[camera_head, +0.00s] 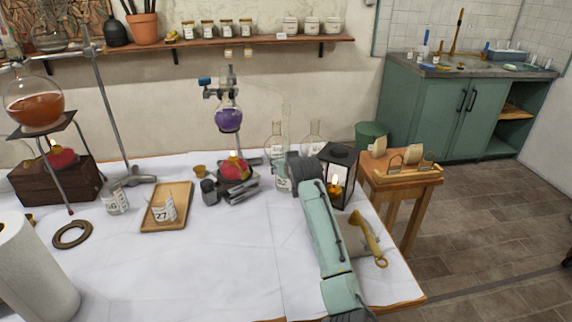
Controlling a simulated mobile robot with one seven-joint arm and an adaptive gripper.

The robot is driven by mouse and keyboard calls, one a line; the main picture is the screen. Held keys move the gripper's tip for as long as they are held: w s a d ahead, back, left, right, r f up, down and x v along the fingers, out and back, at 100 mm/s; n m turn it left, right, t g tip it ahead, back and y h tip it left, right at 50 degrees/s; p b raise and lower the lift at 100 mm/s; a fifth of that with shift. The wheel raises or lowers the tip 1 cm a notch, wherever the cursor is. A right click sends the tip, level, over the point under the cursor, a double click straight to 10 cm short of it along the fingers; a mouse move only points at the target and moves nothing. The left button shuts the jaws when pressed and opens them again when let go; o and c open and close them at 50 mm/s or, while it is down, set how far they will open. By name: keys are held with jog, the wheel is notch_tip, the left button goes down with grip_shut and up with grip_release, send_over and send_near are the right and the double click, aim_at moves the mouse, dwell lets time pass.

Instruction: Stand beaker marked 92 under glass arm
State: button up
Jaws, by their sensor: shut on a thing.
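A clear glass beaker (281,181) with a white label stands out beside my wrist; its label seems to end in 2, but the first digit is unclear. My gripper (292,173) is at the end of the green arm and shut on this beaker. The fingers are mostly hidden by the wrist, and I cannot tell whether the beaker's base touches the table. A round flask (229,118) of purple liquid hangs in a clamp left of my gripper, above a red burner (235,168). The glass arm is hard to make out among the clear glassware behind my gripper.
A beaker marked 27 (165,211) leans on a wooden tray (181,194); another labelled beaker (116,198) is left of it. A black lantern (340,160) stands close right of my wrist. Clear flasks (313,136) stand behind. The white tabletop's front middle (200,275) is free.

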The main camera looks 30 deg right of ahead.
jog(key=shift+f, duration=0.1)
jog(key=o, duration=1.3)
jog(key=shift+c, duration=0.2)
jog(key=shift+o, duration=0.2)
jog(key=shift+o, duration=1.3)
jog(key=shift+s, duration=0.15)
jog(key=shift+s+a+f+p, duration=0.15)
jog(key=shift+s+a, duration=0.15)
jog(key=shift+s, duration=0.55)
jog(key=shift+s+a+r+p, duration=0.1)
jog(key=shift+s+a, duration=0.2)
jog(key=shift+s, duration=0.55)
jog(key=shift+s+a+f+p, duration=0.15)
jog(key=shift+s+a, duration=0.15)
jog(key=shift+s, duration=0.55)
jog(key=shift+s+a+r, duration=0.1)
jog(key=shift+s+a, duration=0.05)
jog(key=shift+s, duration=0.65)
jog(key=shift+s+a+r, duration=0.1)
jog(key=shift+s, duration=0.65)
jog(key=shift+s+a, duration=0.3)
jog(key=shift+s, duration=0.3)
